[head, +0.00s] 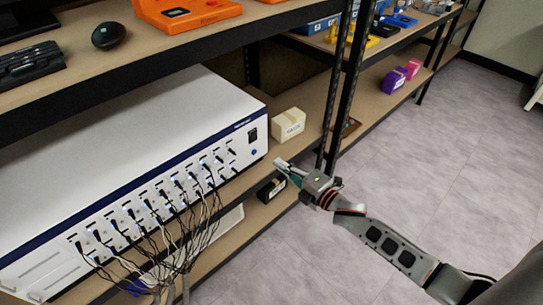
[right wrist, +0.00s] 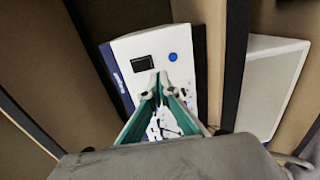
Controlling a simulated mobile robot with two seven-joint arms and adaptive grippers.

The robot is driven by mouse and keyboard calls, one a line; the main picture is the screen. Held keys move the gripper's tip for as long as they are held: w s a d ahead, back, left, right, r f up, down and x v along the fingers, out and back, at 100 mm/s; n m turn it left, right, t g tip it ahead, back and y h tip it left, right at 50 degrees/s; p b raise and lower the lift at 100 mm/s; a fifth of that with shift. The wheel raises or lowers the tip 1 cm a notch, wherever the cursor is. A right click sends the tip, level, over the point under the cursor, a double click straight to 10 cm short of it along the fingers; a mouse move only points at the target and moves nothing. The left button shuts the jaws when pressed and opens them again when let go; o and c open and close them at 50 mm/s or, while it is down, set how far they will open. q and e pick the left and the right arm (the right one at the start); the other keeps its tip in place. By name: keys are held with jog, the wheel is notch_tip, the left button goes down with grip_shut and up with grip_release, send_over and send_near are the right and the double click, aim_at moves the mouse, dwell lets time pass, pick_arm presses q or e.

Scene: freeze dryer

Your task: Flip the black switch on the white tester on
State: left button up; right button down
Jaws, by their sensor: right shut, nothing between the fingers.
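The white tester (head: 140,130) is a long box with a blue stripe, lying on the middle shelf at the left of the head view. Its black switch (head: 252,134) is on the front panel near the right end, above a round blue button (head: 253,152). In the right wrist view the switch (right wrist: 142,63) is a dark rectangle. My right gripper (head: 279,165) is shut and empty, in front of the tester's right end and apart from the switch in the head view. Its fingertips (right wrist: 158,77) show just below the switch and the blue button (right wrist: 173,57). My left gripper is out of view.
Several black cables (head: 175,240) hang from the tester's front. A cream box (head: 288,124) sits on the shelf to its right. A black shelf post (head: 345,90) stands beyond my gripper. The upper shelf overhangs the tester. The floor (head: 420,180) at right is clear.

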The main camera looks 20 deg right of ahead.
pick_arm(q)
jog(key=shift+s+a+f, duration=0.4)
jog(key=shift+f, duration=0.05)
pick_arm(e)
jog(key=shift+f+v, duration=0.15)
jog(key=shift+v, duration=0.85)
jog(key=shift+f+v, duration=0.15)
jog(key=shift+v, duration=0.85)
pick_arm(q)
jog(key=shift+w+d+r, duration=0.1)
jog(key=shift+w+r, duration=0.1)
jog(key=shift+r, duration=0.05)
